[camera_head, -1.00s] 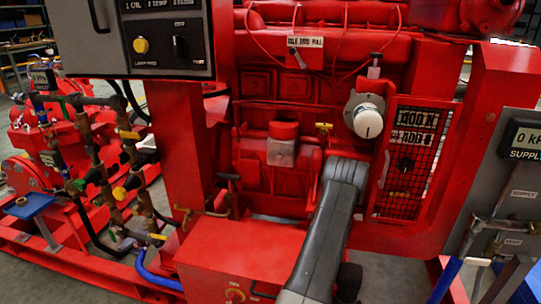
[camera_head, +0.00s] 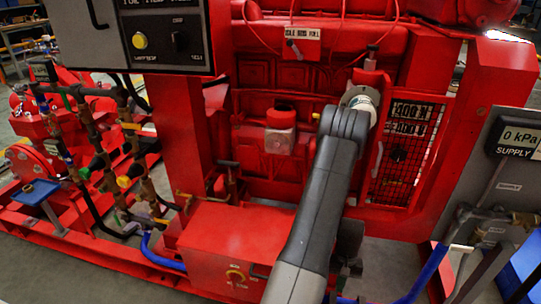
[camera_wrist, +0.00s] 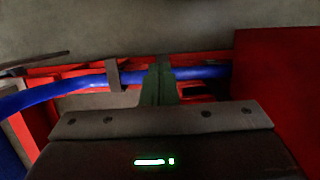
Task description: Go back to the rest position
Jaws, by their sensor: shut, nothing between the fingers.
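My gripper (camera_wrist: 159,72) shows in the wrist view as two dark green fingers held together at the centre, shut with nothing between them. They point toward a blue pipe (camera_wrist: 85,85) that runs across the picture; I cannot tell the gap between them. In the head view my grey arm (camera_head: 318,205) rises from the bottom edge in front of the red engine (camera_head: 285,85). Its elbow overlaps the lower part of a white round cap. My gripper is hidden in the head view.
A red box (camera_head: 215,245) with a yellow knob stands left of my arm. A control panel (camera_head: 160,35) hangs at upper left, a gauge panel (camera_head: 518,138) at right. Valves and pipes (camera_head: 105,150) crowd the left. A red surface (camera_wrist: 280,90) borders the wrist view's right.

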